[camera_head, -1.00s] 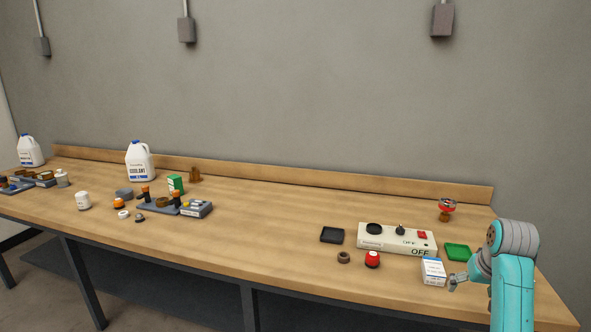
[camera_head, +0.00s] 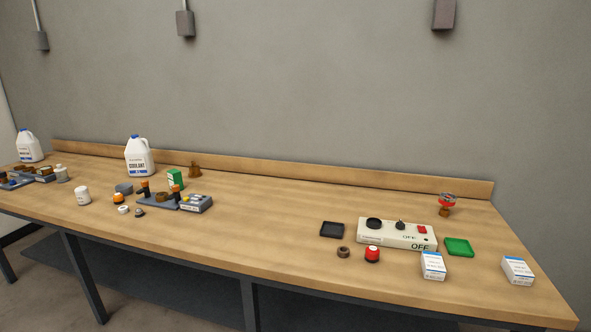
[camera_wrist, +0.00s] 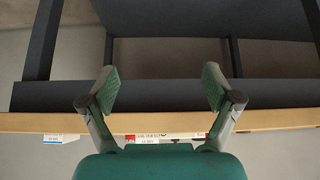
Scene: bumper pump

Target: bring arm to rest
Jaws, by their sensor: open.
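My gripper (camera_wrist: 161,88) shows only in the wrist view. Its two fingers are wide apart with nothing between them. It faces the wooden bench's edge (camera_wrist: 280,119) and dark frame, seen from low down, with several items partly visible at that edge. My arm is out of the head view. There, the bench (camera_head: 290,220) carries a cream control box (camera_head: 375,235) with "OFF" labels, a dark knob and a red switch.
Near the control box are a black tray (camera_head: 332,230), a green tray (camera_head: 459,247), a brown ring (camera_head: 343,252), a red button (camera_head: 372,254) and two white-blue boxes (camera_head: 433,266) (camera_head: 517,270). Coolant jugs and parts stand at left. The bench's front middle is clear.

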